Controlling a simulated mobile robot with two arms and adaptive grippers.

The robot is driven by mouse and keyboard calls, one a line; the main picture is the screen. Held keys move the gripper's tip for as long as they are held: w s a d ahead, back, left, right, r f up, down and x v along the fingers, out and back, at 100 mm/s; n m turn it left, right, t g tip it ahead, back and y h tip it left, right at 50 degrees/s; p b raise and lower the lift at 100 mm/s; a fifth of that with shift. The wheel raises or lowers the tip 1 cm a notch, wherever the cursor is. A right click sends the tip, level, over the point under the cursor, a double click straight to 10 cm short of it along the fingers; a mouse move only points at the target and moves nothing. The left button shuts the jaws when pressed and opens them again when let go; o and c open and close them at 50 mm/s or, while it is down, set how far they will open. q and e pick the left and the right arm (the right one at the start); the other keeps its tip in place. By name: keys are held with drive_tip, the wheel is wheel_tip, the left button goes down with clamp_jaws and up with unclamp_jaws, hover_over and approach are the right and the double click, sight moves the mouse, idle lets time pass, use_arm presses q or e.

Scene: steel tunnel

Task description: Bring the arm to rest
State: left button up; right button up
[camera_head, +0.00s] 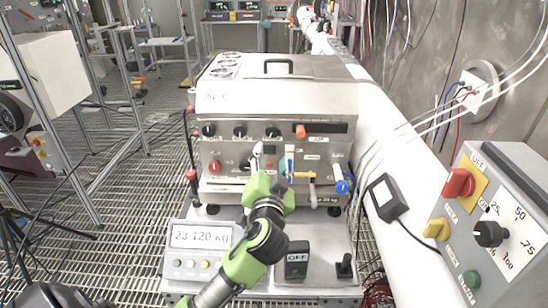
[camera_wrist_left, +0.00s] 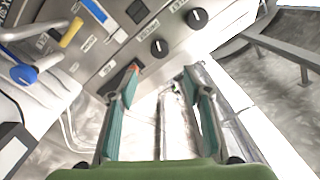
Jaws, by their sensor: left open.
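My left arm, with green and dark links, reaches up from the bottom of the head view. Its left gripper (camera_head: 270,168) is in front of the lower panel of the steel machine (camera_head: 275,100), partly hidden by the wrist. In the left wrist view the two teal fingers of the left gripper (camera_wrist_left: 160,72) are apart, with nothing between them. The fingers point towards the machine's panel with black knobs (camera_wrist_left: 158,47). I cannot tell from these views whether a fingertip touches the panel. My right gripper is not in view.
A blue lever (camera_head: 290,160) and a yellow lever (camera_head: 312,188) are close to the gripper. A scale display (camera_head: 201,236) and a switch marked OFF (camera_head: 297,260) are below. A control box (camera_head: 500,225) stands at right. Grated floor (camera_head: 110,190) lies open at left.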

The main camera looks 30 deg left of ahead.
use_arm(q)
drive_tip(key=shift+f, duration=0.1)
drive_tip(key=s+d+f+g+h, duration=0.25)
drive_tip(key=s+f, duration=0.35)
drive_tip(key=f, duration=0.3)
drive_tip(key=s+d+f+g+h, duration=0.25)
drive_tip(key=s+f, duration=0.35)
drive_tip(key=f, duration=0.3)
drive_tip(key=s+d+f+g+h, duration=0.1)
drive_tip(key=s+d+f+g, duration=0.15)
drive_tip(key=s, duration=0.35)
drive_tip(key=s+d+f+m+g+h, duration=0.1)
drive_tip(key=s+d+f+g+h, duration=0.1)
drive_tip(key=s+d+f, duration=0.3)
drive_tip(key=s+d+f+g+h, duration=0.1)
drive_tip(key=s+d+f+g, duration=0.1)
drive_tip(key=s, duration=0.5)
wheel_tip(320, 180, down, 28)
drive_tip(key=s+g+b, duration=0.2)
drive_tip(key=s, duration=0.1)
drive_tip(key=s+a+f+b, duration=0.1)
drive_tip(key=s+a+f, duration=0.1)
drive_tip(key=s+f, duration=1.4)
wheel_tip(320, 180, down, 2)
drive_tip(key=shift+s+a+f+m+g, duration=0.1)
drive_tip(key=shift+s+a+m+g, duration=0.05)
drive_tip(key=shift+s+m+g, duration=0.25)
